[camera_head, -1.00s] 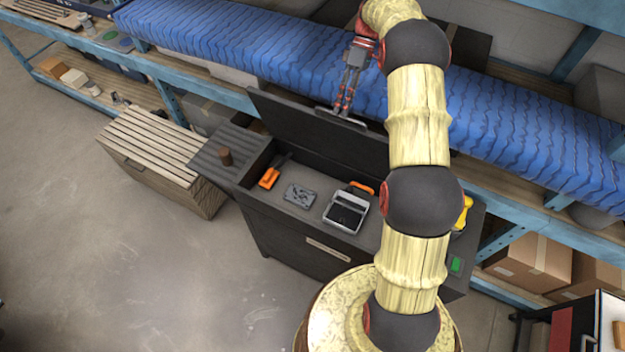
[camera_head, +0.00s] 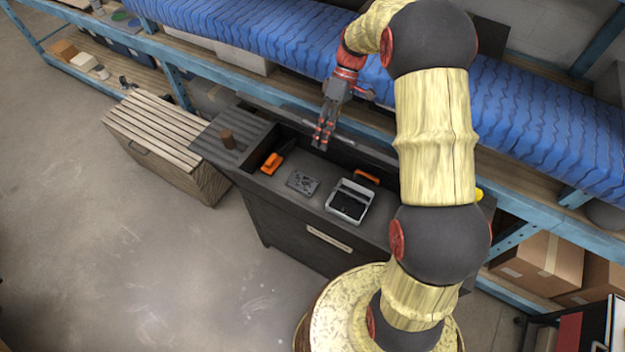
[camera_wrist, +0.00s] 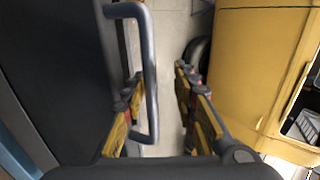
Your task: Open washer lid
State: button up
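The dark washer (camera_head: 290,225) stands below my arm with its top compartment uncovered. Its lid (camera_wrist: 55,75) is a dark panel at the left of the wrist view; in the head view it is a narrow strip at the back of the compartment, partly hidden by my arm. A grey bar handle (camera_wrist: 150,70) stands off the lid's edge. My gripper (camera_head: 322,142) is at the lid's edge. In the wrist view my gripper (camera_wrist: 158,88) is open, its fingers apart on either side of the handle bar; contact cannot be told.
An orange tool (camera_head: 272,163), a grey plate (camera_head: 301,183) and a grey tray (camera_head: 349,202) lie in the washer top. A blue-mat shelf (camera_head: 240,25) runs behind. Open floor (camera_head: 110,270) lies left.

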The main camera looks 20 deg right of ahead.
jog(key=s+a+f+t+h+b, duration=0.2)
jog(key=s+a+f+b, duration=0.3)
jog(key=f, duration=0.4)
jog(key=shift+s+a, duration=0.2)
jog(key=shift+a, duration=0.6)
jog(key=shift+f, duration=0.1)
